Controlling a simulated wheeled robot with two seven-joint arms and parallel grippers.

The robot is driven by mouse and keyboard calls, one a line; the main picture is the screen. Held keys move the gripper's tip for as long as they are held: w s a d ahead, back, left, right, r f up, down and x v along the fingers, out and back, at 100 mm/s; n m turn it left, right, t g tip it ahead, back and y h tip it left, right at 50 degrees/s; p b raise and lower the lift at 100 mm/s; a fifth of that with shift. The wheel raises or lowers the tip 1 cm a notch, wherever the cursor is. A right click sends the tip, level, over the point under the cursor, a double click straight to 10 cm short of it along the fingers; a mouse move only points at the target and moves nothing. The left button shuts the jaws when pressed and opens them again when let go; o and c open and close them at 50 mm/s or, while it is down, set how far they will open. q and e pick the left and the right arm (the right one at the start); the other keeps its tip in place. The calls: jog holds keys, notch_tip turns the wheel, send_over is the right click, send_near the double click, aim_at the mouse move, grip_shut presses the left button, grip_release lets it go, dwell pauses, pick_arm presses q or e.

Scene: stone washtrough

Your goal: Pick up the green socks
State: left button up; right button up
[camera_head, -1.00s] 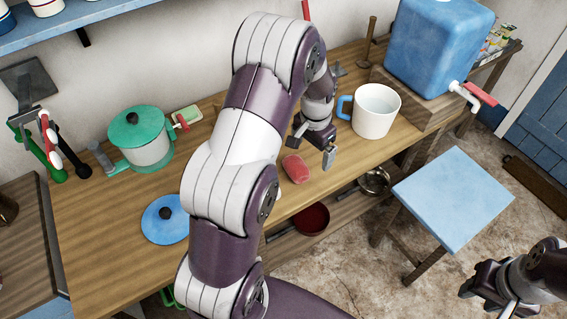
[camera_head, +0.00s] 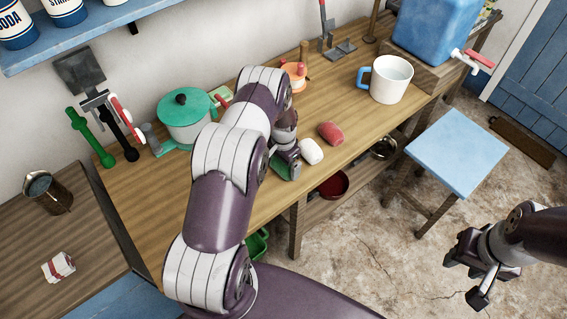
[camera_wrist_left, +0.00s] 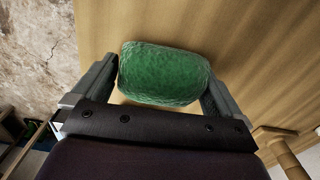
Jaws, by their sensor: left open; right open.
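The green socks, a rounded rolled bundle (camera_wrist_left: 163,73), lie on the wooden bench top in the left wrist view, between the two fingers of my left gripper. My left gripper (camera_head: 287,165) is open, low over the bench in the head view, with its fingers on either side of the bundle. Whether the fingers touch it I cannot tell. In the head view the socks are mostly hidden by the gripper. My right gripper (camera_head: 480,276) is open and empty, over the floor at the lower right.
A white bundle (camera_head: 311,151) lies just right of my left gripper, with a red bundle (camera_head: 331,133) beyond it. A green pot (camera_head: 187,118), a white mug (camera_head: 390,79) and a blue water container (camera_head: 437,27) stand on the bench (camera_head: 352,107). A blue stool (camera_head: 455,152) stands right.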

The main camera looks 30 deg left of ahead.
pick_arm(q)
jog(key=shift+s+a, duration=0.1)
jog(key=shift+s+r, duration=0.1)
jog(key=shift+s, duration=0.05)
jog(key=shift+c, duration=1.2)
jog(key=c, duration=0.4)
jog(key=shift+c, duration=0.2)
pick_arm(e)
jog(key=shift+s, duration=0.2)
pick_arm(q)
jog(key=shift+r, duration=0.1)
pick_arm(e)
jog(key=shift+a, duration=0.1)
